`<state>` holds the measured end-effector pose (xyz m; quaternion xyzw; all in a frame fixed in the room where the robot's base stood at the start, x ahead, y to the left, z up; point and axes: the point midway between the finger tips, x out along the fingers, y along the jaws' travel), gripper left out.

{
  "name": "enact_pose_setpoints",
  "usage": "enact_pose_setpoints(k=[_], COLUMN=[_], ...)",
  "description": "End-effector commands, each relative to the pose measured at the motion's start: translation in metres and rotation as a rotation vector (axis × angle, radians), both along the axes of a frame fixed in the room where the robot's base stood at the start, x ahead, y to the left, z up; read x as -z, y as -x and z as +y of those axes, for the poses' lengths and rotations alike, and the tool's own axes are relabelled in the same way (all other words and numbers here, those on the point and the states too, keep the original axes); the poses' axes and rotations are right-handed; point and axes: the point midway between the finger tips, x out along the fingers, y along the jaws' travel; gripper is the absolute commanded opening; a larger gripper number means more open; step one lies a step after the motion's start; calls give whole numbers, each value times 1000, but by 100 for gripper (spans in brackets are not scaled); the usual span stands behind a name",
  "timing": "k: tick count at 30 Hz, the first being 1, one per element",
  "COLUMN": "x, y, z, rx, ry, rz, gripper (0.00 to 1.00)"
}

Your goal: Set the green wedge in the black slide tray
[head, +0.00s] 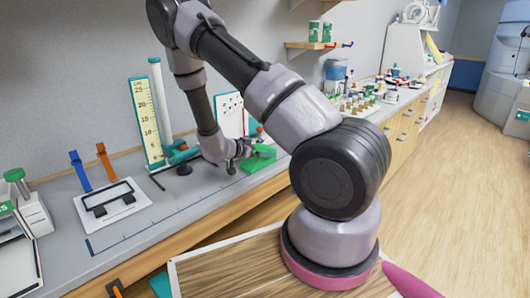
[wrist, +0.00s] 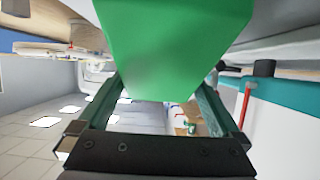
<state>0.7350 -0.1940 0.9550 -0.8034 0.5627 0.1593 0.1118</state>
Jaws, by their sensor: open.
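The green wedge (head: 260,153) is at the front edge of the grey counter in the head view, right beside my gripper (head: 240,150). In the wrist view the wedge (wrist: 172,45) fills the top middle, close to the camera and narrowing downward. My gripper's two fingers (wrist: 162,108) stand apart on either side of the wedge's lower end. I cannot tell whether they touch it. A dark-framed tray on a white base (head: 110,200), which looks like the black slide tray, lies on the counter to the left, away from the gripper.
A blue clip (head: 79,170) and an orange clip (head: 106,161) stand behind the tray. A yellow ruler board (head: 147,120) and white cylinder (head: 160,105) stand between tray and gripper. Several bottles (head: 365,95) crowd the counter at right. Counter in front of the ruler is mostly clear.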

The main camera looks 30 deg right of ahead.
Motion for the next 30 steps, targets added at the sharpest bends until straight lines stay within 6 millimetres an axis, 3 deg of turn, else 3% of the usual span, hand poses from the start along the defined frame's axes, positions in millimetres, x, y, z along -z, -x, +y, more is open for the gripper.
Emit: enact_pose_setpoints(k=[6, 12, 18, 30], x=[-19, -32, -37, -38], y=[15, 26, 31, 32], z=[44, 73, 85, 86], rx=[-5, -3, 0, 1], ry=[-1, 0, -1, 0], rz=[-1, 0, 0, 1], gripper=[100, 100, 100, 100])
